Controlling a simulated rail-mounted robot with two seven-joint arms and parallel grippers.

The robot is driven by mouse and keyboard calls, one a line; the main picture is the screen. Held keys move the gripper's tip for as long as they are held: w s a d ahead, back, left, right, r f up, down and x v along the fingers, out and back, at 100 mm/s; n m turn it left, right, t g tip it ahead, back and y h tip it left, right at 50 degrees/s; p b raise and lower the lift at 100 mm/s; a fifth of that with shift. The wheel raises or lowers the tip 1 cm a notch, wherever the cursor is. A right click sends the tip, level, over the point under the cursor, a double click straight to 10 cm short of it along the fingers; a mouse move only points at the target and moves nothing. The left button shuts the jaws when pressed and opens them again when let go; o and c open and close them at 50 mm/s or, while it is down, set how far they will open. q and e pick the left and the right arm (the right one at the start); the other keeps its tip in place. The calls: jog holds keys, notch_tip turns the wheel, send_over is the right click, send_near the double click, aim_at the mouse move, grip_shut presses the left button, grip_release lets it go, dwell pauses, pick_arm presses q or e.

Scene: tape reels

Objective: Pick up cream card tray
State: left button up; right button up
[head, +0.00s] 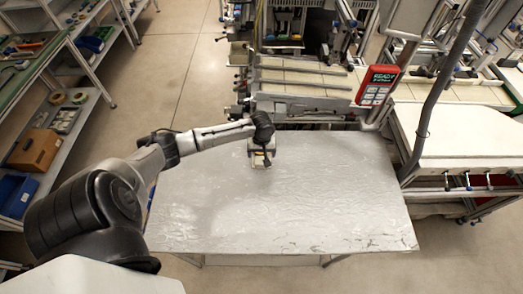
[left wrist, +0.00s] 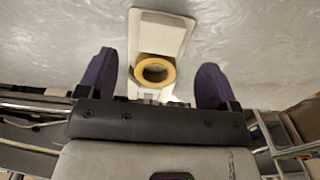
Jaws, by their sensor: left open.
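The cream card tray (left wrist: 160,27) is a long, narrow, pale piece lying on the grey table. In the left wrist view it runs from the top middle down between my fingers. A yellow tape reel (left wrist: 140,72) rests on it, towards my palm. My left gripper (left wrist: 156,60) is open, with one purple finger on each side of the tray and gaps between. In the head view the left gripper (head: 262,158) is above the back middle of the table and hides most of the tray. Whether the fingers touch the table cannot be told. My right gripper is not in view.
The grey table (head: 300,215) is otherwise bare, with free room in front and right. A machine with rollers (head: 300,88) stands behind its back edge. A red handheld panel (head: 378,86) hangs at the back right. Shelves with boxes (head: 35,152) stand left.

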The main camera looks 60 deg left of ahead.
aim_at(261, 161)
pick_arm(q)
jog(key=shift+s+f+b, duration=0.1)
jog(key=shift+f+b, duration=0.2)
jog(key=shift+f, duration=2.6)
jog(key=c, duration=1.1)
